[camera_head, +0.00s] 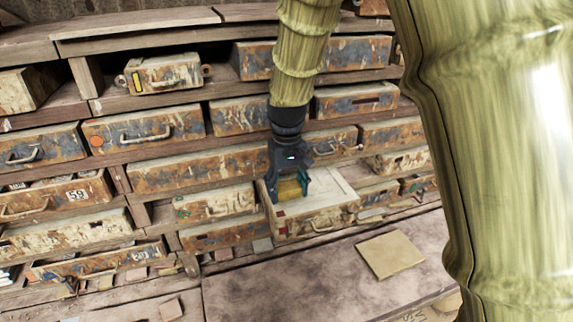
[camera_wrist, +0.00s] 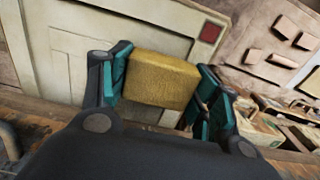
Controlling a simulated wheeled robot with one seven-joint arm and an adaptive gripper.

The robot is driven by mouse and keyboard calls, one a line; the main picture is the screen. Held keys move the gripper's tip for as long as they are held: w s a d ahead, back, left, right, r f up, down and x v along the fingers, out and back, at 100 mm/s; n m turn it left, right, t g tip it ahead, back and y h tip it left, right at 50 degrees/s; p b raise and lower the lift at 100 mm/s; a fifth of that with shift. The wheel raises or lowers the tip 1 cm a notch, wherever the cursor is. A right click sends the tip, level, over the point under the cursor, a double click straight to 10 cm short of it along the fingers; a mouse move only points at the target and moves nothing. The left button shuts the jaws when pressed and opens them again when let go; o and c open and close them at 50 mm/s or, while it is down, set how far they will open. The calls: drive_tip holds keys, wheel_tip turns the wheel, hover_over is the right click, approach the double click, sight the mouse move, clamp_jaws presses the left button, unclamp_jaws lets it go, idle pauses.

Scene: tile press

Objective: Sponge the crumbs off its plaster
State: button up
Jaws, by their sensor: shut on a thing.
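My gripper (camera_head: 289,196) is shut on a yellow sponge (camera_wrist: 160,80), which sits between its teal-lined fingers in the wrist view. The gripper points down into a pulled-out worn drawer (camera_head: 318,222) in the head view. A pale, flat plaster-like surface (camera_head: 330,184) with shallow rectangular lines fills the drawer; it also shows behind the sponge in the wrist view (camera_wrist: 62,28). A dark red square (camera_wrist: 209,33) marks its corner. I cannot tell whether the sponge touches the surface. I cannot make out crumbs on it.
Rusty, paint-chipped drawers (camera_head: 200,170) fill the shelves around the open one. A tan square tile (camera_head: 390,254) lies on the brownish bench (camera_head: 290,285) in front. Several small blocks (camera_wrist: 284,27) lie at the upper right of the wrist view.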

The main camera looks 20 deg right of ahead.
wheel_tip(320, 180, up, 4)
drive_tip(key=shift+d+r, duration=0.1)
drive_tip(key=shift+r, duration=0.05)
wheel_tip(320, 180, up, 2)
drive_tip(key=shift+r, duration=0.75)
drive_tip(key=shift+s+f, duration=0.1)
drive_tip(key=shift+s, duration=0.05)
